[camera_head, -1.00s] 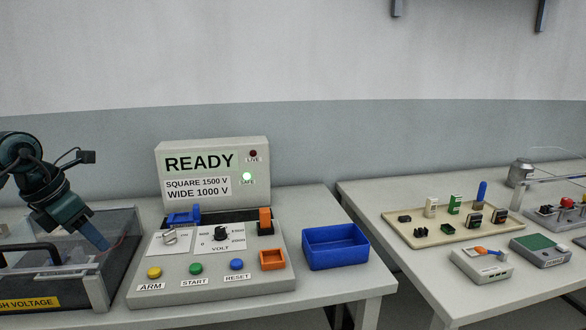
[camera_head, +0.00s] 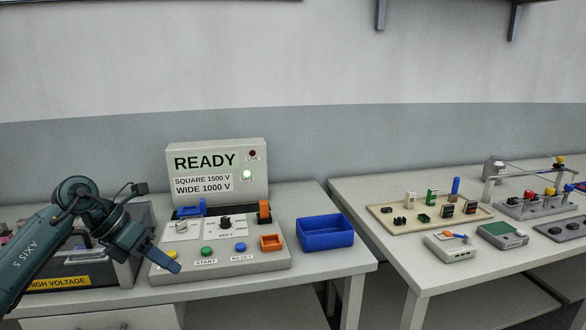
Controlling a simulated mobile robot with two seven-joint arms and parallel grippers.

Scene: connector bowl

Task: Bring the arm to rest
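My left arm comes in from the left, and its gripper (camera_head: 168,262) is in front of the control panel (camera_head: 222,270), over its left front near the yellow button (camera_head: 172,254). The blue-grey fingers point down to the right and look close together, but I cannot tell if a gap is between them. No held object is visible. My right gripper is not in view.
The panel's display (camera_head: 218,168) reads READY, with the green SAFE lamp lit. A high-voltage box (camera_head: 60,283) stands left, partly behind my arm. A blue bin (camera_head: 325,233) stands right of the panel. The right table holds a beige tray (camera_head: 390,229) and several devices.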

